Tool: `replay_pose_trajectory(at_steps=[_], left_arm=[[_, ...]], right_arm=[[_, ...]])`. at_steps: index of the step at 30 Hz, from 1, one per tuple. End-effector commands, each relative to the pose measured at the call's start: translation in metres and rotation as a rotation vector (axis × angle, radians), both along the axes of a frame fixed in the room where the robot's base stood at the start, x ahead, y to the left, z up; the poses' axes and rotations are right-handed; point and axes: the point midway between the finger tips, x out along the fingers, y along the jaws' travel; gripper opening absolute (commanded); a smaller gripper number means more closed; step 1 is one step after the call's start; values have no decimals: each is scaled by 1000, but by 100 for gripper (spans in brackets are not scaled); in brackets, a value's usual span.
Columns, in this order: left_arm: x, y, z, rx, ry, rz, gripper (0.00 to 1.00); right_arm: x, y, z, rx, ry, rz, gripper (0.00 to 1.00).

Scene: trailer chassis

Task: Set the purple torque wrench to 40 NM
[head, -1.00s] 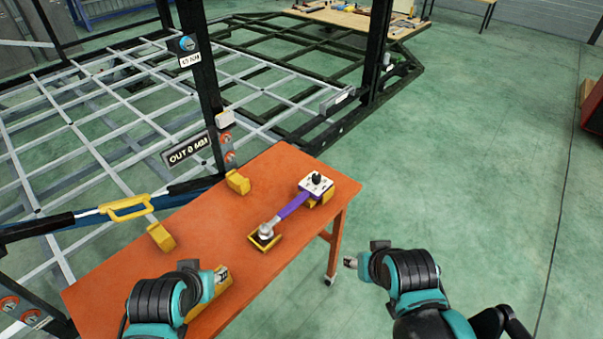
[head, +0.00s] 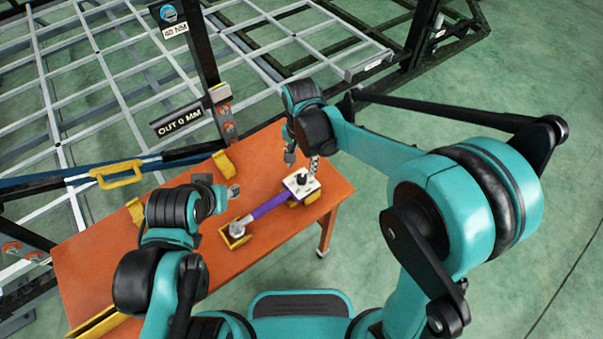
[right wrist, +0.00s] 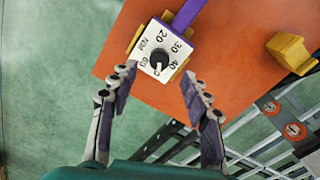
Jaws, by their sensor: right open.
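The purple torque wrench (head: 270,207) lies on the orange table (head: 331,192), its far end a white dial plate (head: 300,184) resting on a yellow block. In the right wrist view the dial plate (right wrist: 148,43) shows marks including 20, 30, 40 and NM around a black knob (right wrist: 159,58). The knob's pale mark faces the lower edge of the picture; its exact reading is too small to tell. My right gripper (head: 302,160) is open and empty above the plate; in its wrist view the fingers (right wrist: 156,82) flank the knob's near side. My left gripper (head: 231,192) hovers left of the wrench; its fingers are unclear.
Yellow blocks (head: 223,163) stand along the table's far side. A yellow holder (head: 236,236) cradles the wrench's near end. Open green floor (head: 480,285) lies right.

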Motion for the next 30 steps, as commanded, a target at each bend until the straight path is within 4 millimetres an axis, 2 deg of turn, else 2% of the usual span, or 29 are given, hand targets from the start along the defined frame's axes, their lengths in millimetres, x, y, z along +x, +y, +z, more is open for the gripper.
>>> replay_pose_trajectory(at_steps=[1, 3, 9, 14, 21, 22, 23, 27, 30], left_arm=[[0, 0, -7, 0, 0, 0, 40], [0, 0, -11, 0, 0, 0, 40], [0, 0, -21, 0, 0, 0, 40], [0, 0, -24, 0, 0, 0, 40], [0, 0, -23, 0, 0, 0, 40], [0, 0, -23, 0, 0, 0, 40], [0, 0, -23, 0, 0, 0, 40], [0, 0, -23, 0, 0, 0, 40], [0, 0, -23, 0, 0, 0, 40]], right_arm=[[0, 0, -12, 0, 0, 0, 48], [0, 0, -25, 0, -1, 1, 48], [1, 0, -53, 1, -2, 1, 48], [0, -1, -62, 1, -2, 2, 48], [0, -1, -63, 1, -3, 2, 48], [0, -1, -63, 1, -3, 2, 45], [0, -1, -62, 1, -3, 2, 37], [0, -1, -62, 1, -3, 2, 0], [0, -1, -62, 1, -3, 2, 0]])
